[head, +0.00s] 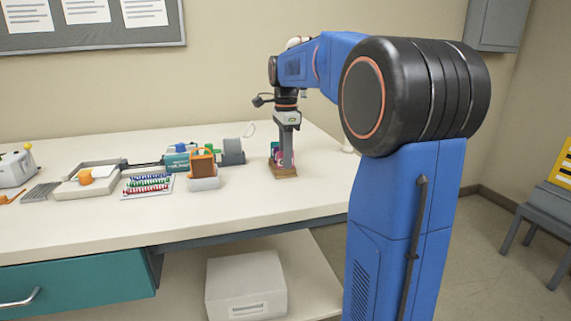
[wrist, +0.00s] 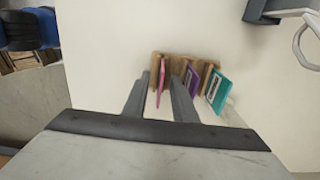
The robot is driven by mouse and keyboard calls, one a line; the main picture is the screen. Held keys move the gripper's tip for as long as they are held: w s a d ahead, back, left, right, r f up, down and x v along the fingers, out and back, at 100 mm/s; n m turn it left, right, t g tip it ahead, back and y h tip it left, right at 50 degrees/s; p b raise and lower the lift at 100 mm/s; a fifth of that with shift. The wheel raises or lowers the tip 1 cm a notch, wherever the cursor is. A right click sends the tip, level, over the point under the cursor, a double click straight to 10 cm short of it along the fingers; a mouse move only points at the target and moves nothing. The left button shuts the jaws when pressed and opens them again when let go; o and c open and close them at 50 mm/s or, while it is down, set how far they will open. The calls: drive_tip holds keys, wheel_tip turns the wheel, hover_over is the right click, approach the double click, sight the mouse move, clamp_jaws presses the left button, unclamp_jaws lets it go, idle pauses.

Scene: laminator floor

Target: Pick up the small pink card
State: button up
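The small pink card (wrist: 161,76) stands on edge in a slot of a wooden rack (wrist: 171,62), seen in the wrist view. My gripper (wrist: 160,82) is open. Its two fingers reach down on either side of the pink card, with a gap visible on each side. A purple card (wrist: 192,81) and a teal card (wrist: 218,93) stand in the same rack to the right, with the right finger between the pink and purple cards. In the head view my gripper (head: 284,160) is down at the wooden rack (head: 284,174), and partly hides the cards.
The table in front of the rack is clear. A grey box (head: 246,287) sits on the lower shelf.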

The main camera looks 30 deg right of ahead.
clamp_jaws()
